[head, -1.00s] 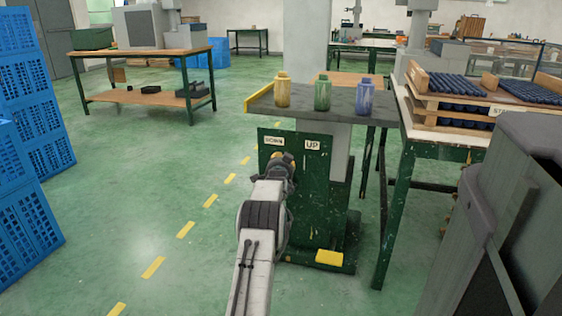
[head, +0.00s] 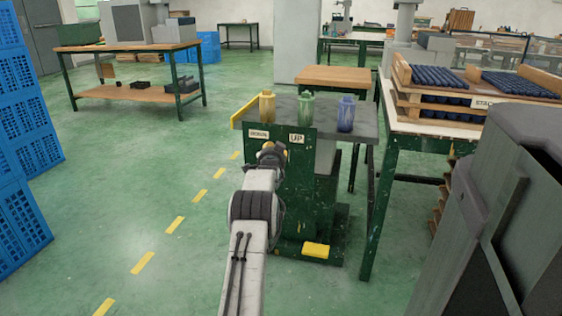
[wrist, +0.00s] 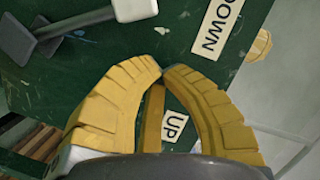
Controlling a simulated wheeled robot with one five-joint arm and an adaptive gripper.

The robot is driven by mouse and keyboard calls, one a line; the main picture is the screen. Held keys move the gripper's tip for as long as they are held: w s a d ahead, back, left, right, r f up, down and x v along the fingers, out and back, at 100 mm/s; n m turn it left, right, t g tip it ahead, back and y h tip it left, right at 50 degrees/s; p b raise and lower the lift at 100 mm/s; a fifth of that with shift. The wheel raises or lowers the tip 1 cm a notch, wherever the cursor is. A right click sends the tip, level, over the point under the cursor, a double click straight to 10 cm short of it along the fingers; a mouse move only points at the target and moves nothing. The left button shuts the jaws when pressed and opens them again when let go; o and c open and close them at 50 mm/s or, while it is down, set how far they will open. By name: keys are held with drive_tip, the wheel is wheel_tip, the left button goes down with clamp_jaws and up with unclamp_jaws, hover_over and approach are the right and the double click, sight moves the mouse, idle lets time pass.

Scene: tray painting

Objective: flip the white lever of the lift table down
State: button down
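The lift table (head: 305,190) stands ahead with a dark green front panel and a grey top. The panel carries a DOWN label (head: 258,134) and an UP label (head: 297,138). In the wrist view the white lever end (wrist: 135,9) is at the top edge, left of the DOWN label (wrist: 217,28), with dark grey lever parts (wrist: 50,38) beside it. My gripper (wrist: 162,69) has yellow fingers with their tips together, in front of the panel and apart from the lever in the picture. In the head view my wrist hides the lever and most of the gripper (head: 268,147).
Three jars, yellow (head: 267,107), green (head: 305,108) and blue (head: 346,114), stand on the lift table. A yellow pedal (head: 315,250) is at its base. A green-legged table (head: 385,200) with racks stands close on the right. The floor (head: 110,190) to the left is clear.

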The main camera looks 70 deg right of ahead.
drive_tip(key=p+v, duration=0.2)
drive_tip(key=v, duration=0.8)
drive_tip(key=shift+s, duration=0.35)
idle(0.9)
